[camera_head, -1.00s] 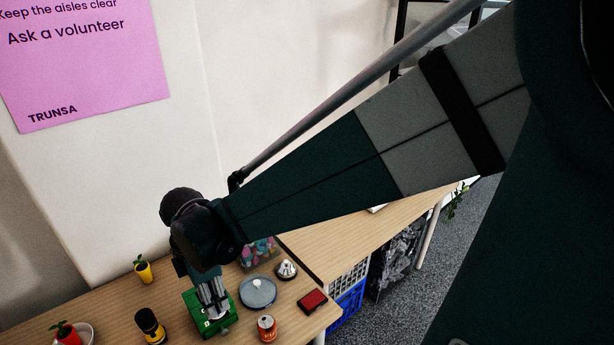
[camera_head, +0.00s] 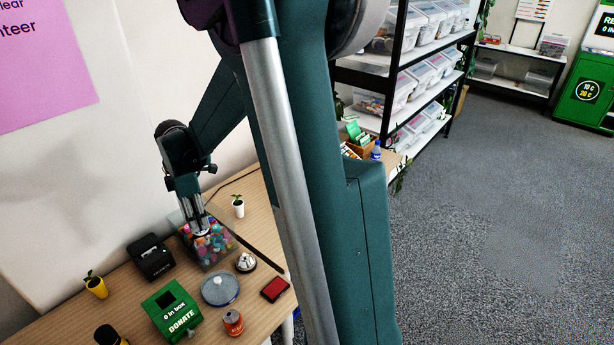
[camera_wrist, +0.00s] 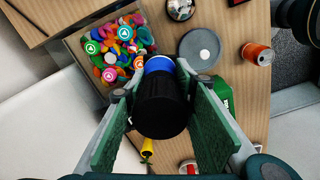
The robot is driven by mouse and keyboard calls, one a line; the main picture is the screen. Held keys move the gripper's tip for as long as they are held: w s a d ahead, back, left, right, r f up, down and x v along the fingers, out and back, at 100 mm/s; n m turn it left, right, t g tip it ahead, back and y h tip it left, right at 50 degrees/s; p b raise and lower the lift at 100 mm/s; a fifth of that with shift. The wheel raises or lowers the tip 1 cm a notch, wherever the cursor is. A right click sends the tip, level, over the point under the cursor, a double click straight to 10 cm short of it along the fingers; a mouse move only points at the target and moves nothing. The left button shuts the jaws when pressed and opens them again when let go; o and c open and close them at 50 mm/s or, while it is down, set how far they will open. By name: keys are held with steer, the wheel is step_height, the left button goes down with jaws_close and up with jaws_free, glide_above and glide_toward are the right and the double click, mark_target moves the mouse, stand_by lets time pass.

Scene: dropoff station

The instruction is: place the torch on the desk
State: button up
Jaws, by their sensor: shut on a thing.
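My gripper (camera_wrist: 160,105) is shut on a black cylinder with a blue band, which looks like the torch (camera_wrist: 160,112). In the head view my gripper (camera_head: 201,228) is over or just beside a clear bin (camera_head: 213,262) of colourful pieces; whether the held thing touches the bin is unclear. The torch is hard to make out in the head view. The wooden desk (camera_head: 127,288) lies below and around. Another black and yellow cylinder (camera_head: 106,336) stands at the bottom left of the head view, partly cut off.
A green donate box (camera_head: 174,312), black device (camera_head: 151,257), grey round dish (camera_head: 220,289), bell (camera_head: 246,262), red pad (camera_head: 275,289) and orange can (camera_head: 233,323) stand on the desk. Potted plants (camera_head: 96,285) (camera_head: 238,207) stand there too. Small bare patches lie between them.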

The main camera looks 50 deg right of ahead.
steer(key=w+d+f+m+p, duration=0.1)
steer(key=w+d, duration=0.1)
steer(key=d, duration=1)
steer(key=w+d+f+m, duration=0.1)
steer(key=w+d+m, duration=0.15)
steer(key=d, duration=0.95)
steer(key=w+d+f+m+p, duration=0.1)
steer(key=w+d, duration=0.1)
steer(key=d, duration=1)
step_height(320, 180, down, 5)
steer(key=shift+w+d+f, duration=0.1)
steer(key=shift+w+f, duration=0.05)
steer(key=shift+f, duration=0.05)
steer(key=shift+f, duration=0.15)
glide_above(269, 208)
step_height(269, 208, down, 6)
steer(key=shift+b, duration=0.3)
steer(key=shift+d, duration=0.1)
steer(key=shift+f, duration=1.85)
steer(key=shift+f+b, duration=0.2)
steer(key=shift+b, duration=0.2)
